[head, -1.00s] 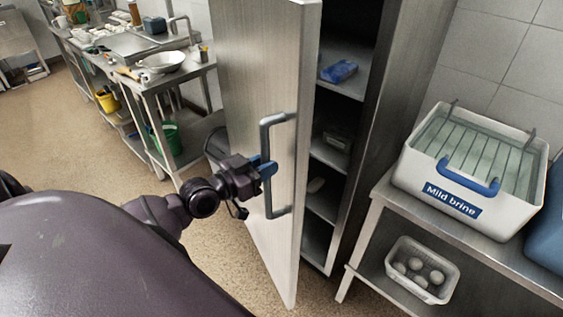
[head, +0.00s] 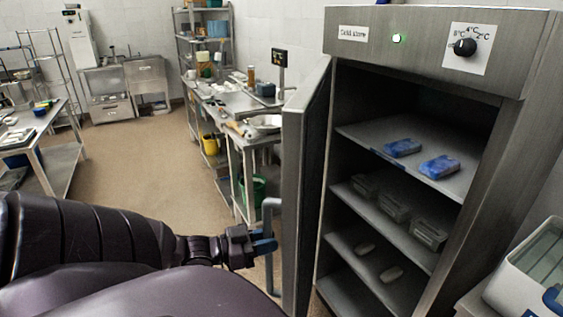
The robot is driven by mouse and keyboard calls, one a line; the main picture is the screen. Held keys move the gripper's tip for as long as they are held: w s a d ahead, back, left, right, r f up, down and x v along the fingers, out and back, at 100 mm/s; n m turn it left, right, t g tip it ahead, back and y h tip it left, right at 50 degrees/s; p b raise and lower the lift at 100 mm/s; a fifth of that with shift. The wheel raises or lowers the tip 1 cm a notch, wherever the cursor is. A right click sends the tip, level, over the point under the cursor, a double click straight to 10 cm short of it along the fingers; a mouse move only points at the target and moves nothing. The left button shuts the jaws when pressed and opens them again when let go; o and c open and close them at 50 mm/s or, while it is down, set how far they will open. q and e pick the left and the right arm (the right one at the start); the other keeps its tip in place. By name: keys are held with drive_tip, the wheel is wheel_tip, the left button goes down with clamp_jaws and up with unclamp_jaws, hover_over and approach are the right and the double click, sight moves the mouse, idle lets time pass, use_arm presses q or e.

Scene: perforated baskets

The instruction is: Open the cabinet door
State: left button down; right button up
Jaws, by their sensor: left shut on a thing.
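The steel cabinet (head: 428,50), labelled as a cold store, stands at the right with its door (head: 304,190) swung well open to the left. Its shelves show through the wide opening. The door's grey bar handle (head: 269,220) is on the outer face, seen nearly edge-on. My left gripper (head: 264,245), with blue fingers, is shut on the handle at about its middle. My right gripper is not in view.
Blue packs (head: 439,166) lie on the upper shelf, with clear containers (head: 430,233) below. A white brine bin (head: 527,272) stands at the lower right. A steel work table (head: 252,138) stands behind the door. The floor at left is open.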

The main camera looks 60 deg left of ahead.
use_arm(q)
drive_tip(key=shift+s+a+r, duration=0.15)
drive_tip(key=shift+s+a, duration=0.1)
drive_tip(key=shift+a, duration=0.25)
drive_tip(key=c, duration=1)
unclamp_jaws()
drive_tip(key=shift+w, duration=0.1)
drive_tip(key=shift+s, duration=0.2)
drive_tip(key=v, duration=1)
drive_tip(key=shift+s, duration=0.3)
drive_tip(key=shift+w, duration=0.1)
